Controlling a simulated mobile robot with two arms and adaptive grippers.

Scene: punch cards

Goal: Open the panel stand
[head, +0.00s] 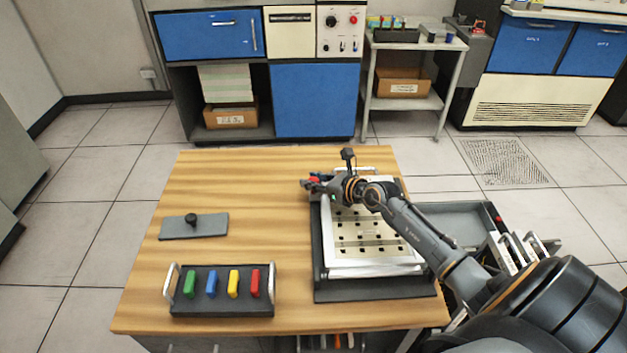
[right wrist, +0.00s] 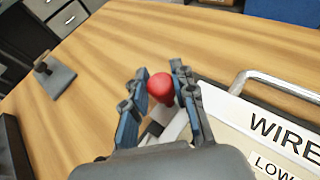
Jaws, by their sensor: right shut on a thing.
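The panel stand has a dark base (head: 375,293) at the right of the wooden table. Its pale panel (head: 374,262), with rows of dark holes, lies over the base; I cannot tell its exact tilt. In the right wrist view the panel's edge (right wrist: 235,110) shows the letters "WIRE" and "LOW", with a metal handle (right wrist: 275,82) beside it. My right gripper (head: 313,184) is at the panel's far left corner. It is shut on a red knob (right wrist: 160,88) on a pale lever. My forearm hides part of the panel's right side. My left gripper is not in view.
A black tray (head: 221,306) with green, blue, yellow and red handles stands at the table's front left. A grey plate with a black knob (head: 193,226) lies behind it. The table's middle is clear. A grey open drawer or tray (head: 465,220) is right of the table.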

